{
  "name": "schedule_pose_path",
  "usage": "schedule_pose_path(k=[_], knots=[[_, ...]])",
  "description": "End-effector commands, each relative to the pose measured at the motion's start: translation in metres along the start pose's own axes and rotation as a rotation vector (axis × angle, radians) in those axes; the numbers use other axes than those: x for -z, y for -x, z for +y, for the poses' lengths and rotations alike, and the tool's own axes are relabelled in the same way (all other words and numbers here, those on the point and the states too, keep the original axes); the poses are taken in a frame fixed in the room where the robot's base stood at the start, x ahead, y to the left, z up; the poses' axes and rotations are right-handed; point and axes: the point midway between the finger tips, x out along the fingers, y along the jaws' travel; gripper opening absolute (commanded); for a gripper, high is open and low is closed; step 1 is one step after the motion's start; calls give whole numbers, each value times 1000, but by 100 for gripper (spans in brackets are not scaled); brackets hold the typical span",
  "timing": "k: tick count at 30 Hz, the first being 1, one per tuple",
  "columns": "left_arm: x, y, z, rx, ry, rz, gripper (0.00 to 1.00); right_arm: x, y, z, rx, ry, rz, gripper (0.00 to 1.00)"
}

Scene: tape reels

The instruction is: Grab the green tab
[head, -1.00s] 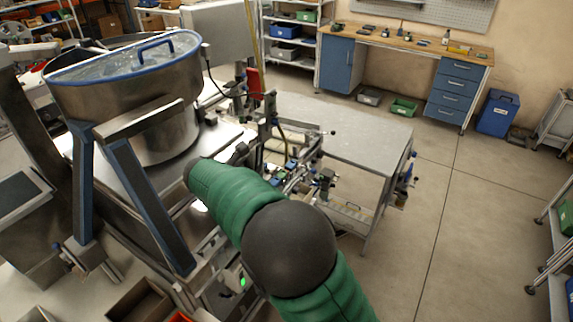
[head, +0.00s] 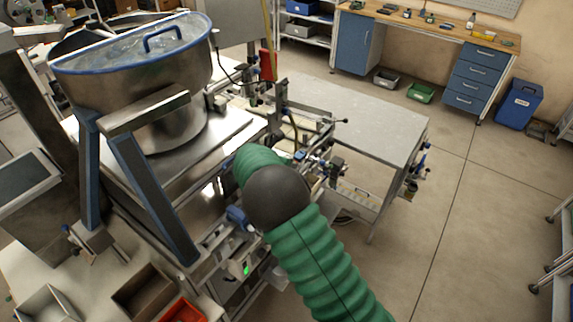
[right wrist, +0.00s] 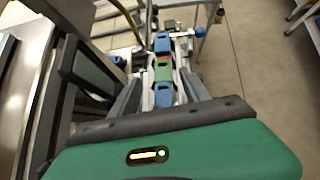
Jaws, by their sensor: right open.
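In the right wrist view, the green tab (right wrist: 163,70) sits in a row on a narrow metal rail. One blue tab (right wrist: 162,43) is beyond it and another blue tab (right wrist: 165,95) is on the near side. My right gripper (right wrist: 160,78) is open, with one finger on each side of the row. Whether the fingers are level with the green tab or above it I cannot tell. In the head view my green right arm reaches over the machine and hides the right gripper; the green tab cannot be made out there. My left gripper is not in view.
A steel bowl (head: 150,75) with a blue rim stands on the machine at left. A grey table (head: 375,125) is beyond the rail. Open bins (head: 142,292) lie at lower left. The floor at right (head: 470,230) is clear.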

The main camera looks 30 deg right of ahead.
Motion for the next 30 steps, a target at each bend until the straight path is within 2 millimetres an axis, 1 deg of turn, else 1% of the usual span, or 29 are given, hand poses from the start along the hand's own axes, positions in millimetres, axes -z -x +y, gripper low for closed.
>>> schedule_pose_path(k=[1, 3, 7, 9, 14, 17, 24, 27, 30], knots=[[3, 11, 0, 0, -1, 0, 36, -5, -6, -2, 5, 1, 0, 55], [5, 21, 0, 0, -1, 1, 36, -8, -18, -2, 5, 0, 0, 55], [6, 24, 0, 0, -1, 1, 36, -4, -35, 1, 2, 0, -4, 55], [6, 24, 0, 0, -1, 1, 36, -3, -39, 2, 1, 0, -5, 55], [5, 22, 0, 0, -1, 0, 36, -1, -36, 4, 1, 1, -7, 55], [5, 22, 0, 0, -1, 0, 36, -2, -37, 4, 1, 0, -6, 43], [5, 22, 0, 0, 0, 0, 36, -3, -40, 2, 0, -1, -3, 12], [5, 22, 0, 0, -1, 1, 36, -4, -42, 1, 0, -1, -3, 0], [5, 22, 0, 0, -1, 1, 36, -4, -42, 0, 2, -1, -3, 0]])
